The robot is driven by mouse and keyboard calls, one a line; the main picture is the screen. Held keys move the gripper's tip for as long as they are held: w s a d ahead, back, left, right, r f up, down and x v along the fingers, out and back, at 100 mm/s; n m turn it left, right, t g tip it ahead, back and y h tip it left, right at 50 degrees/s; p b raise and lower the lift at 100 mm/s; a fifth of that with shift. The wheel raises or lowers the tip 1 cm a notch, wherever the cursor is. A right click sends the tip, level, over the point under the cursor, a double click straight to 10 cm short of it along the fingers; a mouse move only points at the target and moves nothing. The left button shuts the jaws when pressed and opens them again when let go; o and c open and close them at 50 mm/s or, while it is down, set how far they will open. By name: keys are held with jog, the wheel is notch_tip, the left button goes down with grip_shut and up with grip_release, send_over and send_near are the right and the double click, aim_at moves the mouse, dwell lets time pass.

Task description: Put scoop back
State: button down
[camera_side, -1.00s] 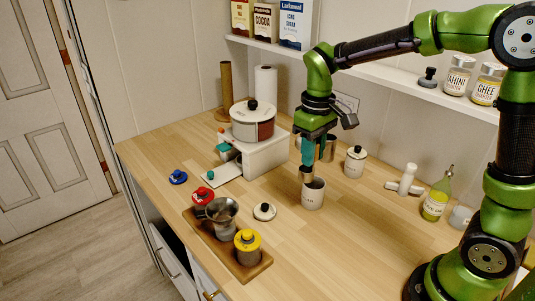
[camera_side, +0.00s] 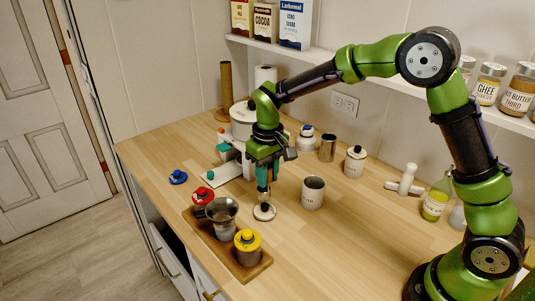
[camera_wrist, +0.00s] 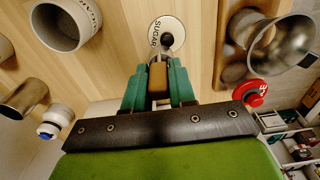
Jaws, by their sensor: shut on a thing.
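My gripper (camera_side: 264,185) is shut on a tan piece (camera_wrist: 157,78), seen between the teal fingers in the wrist view. It looks like the scoop's handle; the scoop's bowl is not clear in either view. The gripper hangs above the white SUGAR lid (camera_side: 265,211), which lies on the counter with its black knob up. The lid also shows just beyond the fingers in the wrist view (camera_wrist: 167,32). I cannot tell whether the held piece touches it. An open, labelled white canister (camera_side: 313,195) stands to the right, also at upper left in the wrist view (camera_wrist: 62,22).
Behind stand a steel cup (camera_side: 327,148), a blue-topped white jar (camera_side: 306,139) and a lidded canister (camera_side: 355,162). The front right counter is clear.

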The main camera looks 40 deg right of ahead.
jog(key=shift+w+a+f, duration=0.2)
jog(key=shift+w+f, duration=0.8)
jog(key=shift+w, duration=0.15)
jog(key=shift+w+a+f, duration=0.2)
jog(key=shift+w+f, duration=0.75)
jog(key=shift+w, duration=0.15)
jog(key=shift+f, duration=0.1)
jog(key=c, duration=0.9)
grip_release()
jog(key=shift+c, duration=0.2)
